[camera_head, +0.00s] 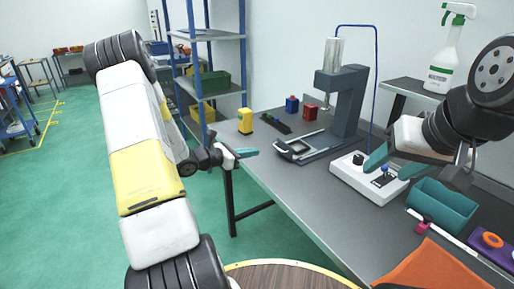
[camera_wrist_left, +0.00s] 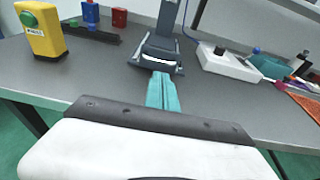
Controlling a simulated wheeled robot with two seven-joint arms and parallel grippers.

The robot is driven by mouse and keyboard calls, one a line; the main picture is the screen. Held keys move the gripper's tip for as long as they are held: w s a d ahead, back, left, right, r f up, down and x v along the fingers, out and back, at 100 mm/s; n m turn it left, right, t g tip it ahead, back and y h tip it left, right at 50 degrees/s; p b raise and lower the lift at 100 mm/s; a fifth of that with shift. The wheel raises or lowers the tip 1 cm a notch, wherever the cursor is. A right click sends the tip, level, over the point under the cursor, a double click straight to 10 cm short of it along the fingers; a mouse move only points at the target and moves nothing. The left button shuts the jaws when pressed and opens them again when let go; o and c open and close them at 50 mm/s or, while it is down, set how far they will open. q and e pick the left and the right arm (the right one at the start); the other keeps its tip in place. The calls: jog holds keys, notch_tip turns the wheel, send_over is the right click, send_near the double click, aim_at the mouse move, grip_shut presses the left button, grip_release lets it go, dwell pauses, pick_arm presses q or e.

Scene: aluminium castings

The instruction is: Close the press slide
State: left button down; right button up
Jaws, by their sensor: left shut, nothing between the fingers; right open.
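The grey press (camera_head: 347,105) stands on the dark table, with a clear cylinder at its top. Its slide (camera_head: 291,153), a flat grey tray with a pale edge, sticks out from the press base towards the table's left edge. The slide also shows in the left wrist view (camera_wrist_left: 158,66), straight ahead of the fingers. My left gripper (camera_head: 246,153) is shut and empty, its teal tips left of the slide and apart from it in the head view. My right gripper (camera_head: 384,168) is open above the white control box; its fingers are partly hidden.
A yellow box with a green button (camera_head: 245,121) stands at the table's left edge. A dark rack (camera_head: 270,122), blue and red blocks (camera_head: 310,112) lie behind. The white control box (camera_head: 350,172), teal bin (camera_head: 443,203) and orange cloth (camera_head: 432,268) are to the right.

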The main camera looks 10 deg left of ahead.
pick_arm(q)
send_near(298, 148)
jog(key=v, duration=0.2)
jog(key=r+v, duration=0.1)
jog(key=v, duration=0.1)
jog(key=shift+a, duration=0.15)
jog(key=r+x, duration=0.1)
jog(key=x, duration=0.3)
jog(key=r+x, duration=0.1)
jog(key=x, duration=0.8)
jog(key=shift+w+d+r, duration=0.2)
jog(key=shift+d+r, duration=0.2)
jog(key=shift+d, duration=0.1)
jog(key=shift+w+d+r, duration=0.1)
jog(key=shift+w, duration=0.05)
jog(key=shift+r, duration=0.1)
